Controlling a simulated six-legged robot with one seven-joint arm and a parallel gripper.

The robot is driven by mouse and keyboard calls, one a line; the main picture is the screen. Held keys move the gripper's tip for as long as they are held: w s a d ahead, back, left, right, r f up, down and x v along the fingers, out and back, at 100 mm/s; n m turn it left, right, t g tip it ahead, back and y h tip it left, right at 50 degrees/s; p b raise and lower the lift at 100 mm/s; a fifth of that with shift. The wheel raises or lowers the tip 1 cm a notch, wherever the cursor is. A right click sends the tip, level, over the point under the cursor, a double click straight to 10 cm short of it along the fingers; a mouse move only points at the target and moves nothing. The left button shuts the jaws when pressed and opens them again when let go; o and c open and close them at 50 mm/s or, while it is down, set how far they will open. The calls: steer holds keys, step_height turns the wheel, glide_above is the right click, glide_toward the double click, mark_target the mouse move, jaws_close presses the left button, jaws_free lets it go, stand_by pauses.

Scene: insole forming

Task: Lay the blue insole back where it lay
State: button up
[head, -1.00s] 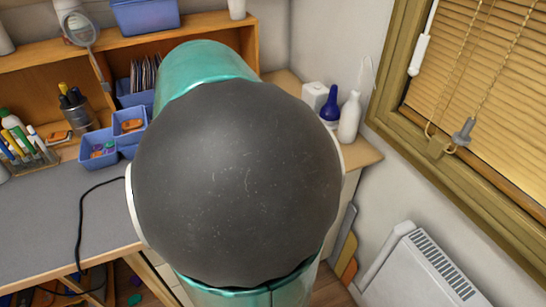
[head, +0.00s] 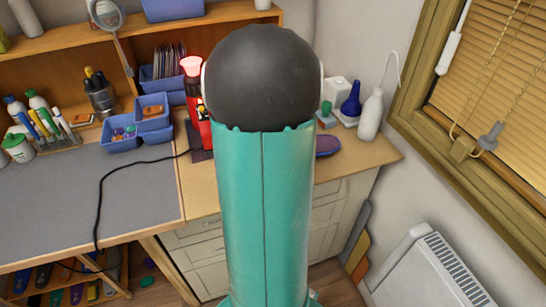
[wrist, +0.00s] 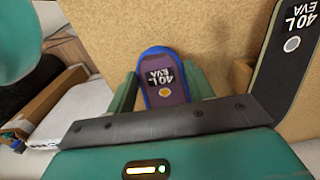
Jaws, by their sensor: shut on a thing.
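The blue insole (wrist: 166,92), purple on top with a blue rim and a "40L EVA" label, sits between the two green fingers of my gripper (wrist: 160,72) in the wrist view. My gripper is shut on it. A tan surface lies beyond it; I cannot tell whether the insole touches it. In the head view my arm hides the gripper. A purple-blue insole end (head: 327,145) shows right of my arm over the wooden bench top (head: 362,152), probably the same insole.
A dark insole (wrist: 283,75) with the same label is at the right of the wrist view. A red device (head: 196,105) with a black cord stands left of my arm. A white bottle (head: 371,115) and a blue bottle (head: 351,100) stand at the bench's back right.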

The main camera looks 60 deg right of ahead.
steer(key=f, duration=0.3)
steer(key=shift+s+d+f, duration=0.1)
steer(key=shift+d+f, duration=0.1)
steer(key=shift+f, duration=0.15)
steer(key=o, duration=1)
step_height(320, 180, up, 12)
